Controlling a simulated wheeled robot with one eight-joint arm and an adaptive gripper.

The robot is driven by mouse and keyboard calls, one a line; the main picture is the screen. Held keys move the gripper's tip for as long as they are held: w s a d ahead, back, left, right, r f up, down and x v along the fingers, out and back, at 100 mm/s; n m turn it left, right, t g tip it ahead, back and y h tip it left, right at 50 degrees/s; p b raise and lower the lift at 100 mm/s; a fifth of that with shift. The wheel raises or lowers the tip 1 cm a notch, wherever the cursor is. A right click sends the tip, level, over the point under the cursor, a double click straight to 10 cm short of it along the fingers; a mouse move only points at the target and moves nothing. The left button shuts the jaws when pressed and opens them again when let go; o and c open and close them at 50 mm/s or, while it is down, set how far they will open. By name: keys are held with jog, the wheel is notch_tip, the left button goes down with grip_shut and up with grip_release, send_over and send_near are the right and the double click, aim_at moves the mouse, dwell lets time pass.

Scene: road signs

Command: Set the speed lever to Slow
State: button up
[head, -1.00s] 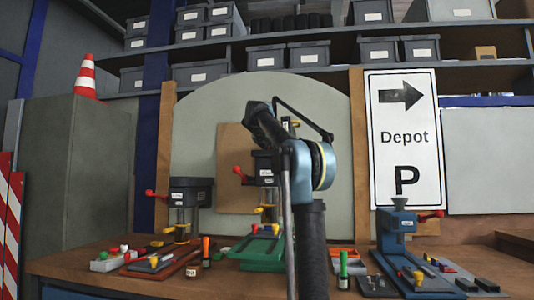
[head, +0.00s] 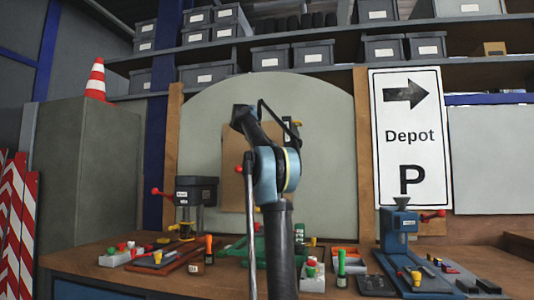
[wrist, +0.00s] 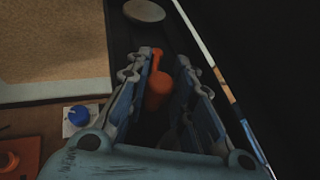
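In the wrist view my gripper (wrist: 157,66) has its two fingers apart. An orange-red lever with a rounded knob (wrist: 157,90) shows in the gap between them; I see no clear contact. I cannot tell whether this is the speed lever, and no Slow marking is readable. In the head view my arm hides the gripper and most of the middle machine with the green base (head: 240,250). The left machine (head: 195,190) has a red-knobbed lever (head: 157,191) on its left side. The blue machine (head: 399,228) has a red lever (head: 433,215) on its right.
The wooden workbench (head: 75,262) holds small trays, including a red-brown one (head: 170,262), and upright markers (head: 341,264). A Depot sign (head: 411,140) stands behind on the right. A grey cabinet (head: 80,180) with a cone (head: 96,80) is on the left.

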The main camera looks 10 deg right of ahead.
jog(key=shift+o, duration=1.1)
jog(key=v, duration=1.2)
